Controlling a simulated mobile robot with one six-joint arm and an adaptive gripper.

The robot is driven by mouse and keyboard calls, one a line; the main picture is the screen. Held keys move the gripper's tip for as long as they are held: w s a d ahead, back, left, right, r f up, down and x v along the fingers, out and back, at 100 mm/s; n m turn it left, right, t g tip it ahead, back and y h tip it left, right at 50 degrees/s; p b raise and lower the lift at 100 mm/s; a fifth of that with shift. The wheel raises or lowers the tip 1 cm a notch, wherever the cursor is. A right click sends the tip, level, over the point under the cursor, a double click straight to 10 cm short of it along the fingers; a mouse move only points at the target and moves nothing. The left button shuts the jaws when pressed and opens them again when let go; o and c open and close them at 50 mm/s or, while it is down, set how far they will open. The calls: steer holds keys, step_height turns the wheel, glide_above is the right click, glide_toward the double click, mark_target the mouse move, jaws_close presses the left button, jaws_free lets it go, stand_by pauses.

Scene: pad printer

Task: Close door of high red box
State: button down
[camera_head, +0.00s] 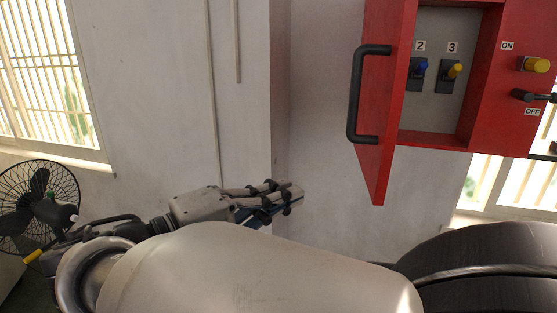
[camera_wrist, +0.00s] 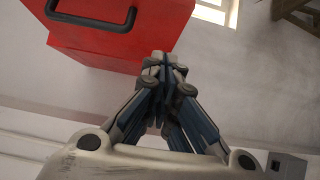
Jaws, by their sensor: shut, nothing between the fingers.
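The high red box (camera_head: 512,100) is on the wall at the upper right of the head view. Its red door (camera_head: 385,115) stands open, swung out on the left side, with a black handle (camera_head: 352,95) on its outer face. Inside the box are a blue switch and a yellow switch marked 2 and 3. My gripper (camera_head: 292,190) is shut and empty, below and left of the door, apart from it in the head view. In the wrist view the door (camera_wrist: 125,45) and handle (camera_wrist: 90,22) lie beyond the shut gripper (camera_wrist: 158,62), at the upper left.
A yellow knob (camera_head: 536,64) and a black ON/OFF lever (camera_head: 530,96) are on the box's right front. A black fan (camera_head: 38,200) stands at the left below a barred window (camera_head: 45,80). The pale wall (camera_head: 150,100) left of the door is clear.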

glide_toward(370, 170)
steer(key=w, duration=0.3)
steer(key=d, duration=0.3)
steer(key=shift+s+d+r, duration=0.15)
steer(key=shift+s+d, duration=0.1)
steer(key=shift+s, duration=0.1)
steer(key=shift+s, duration=0.1)
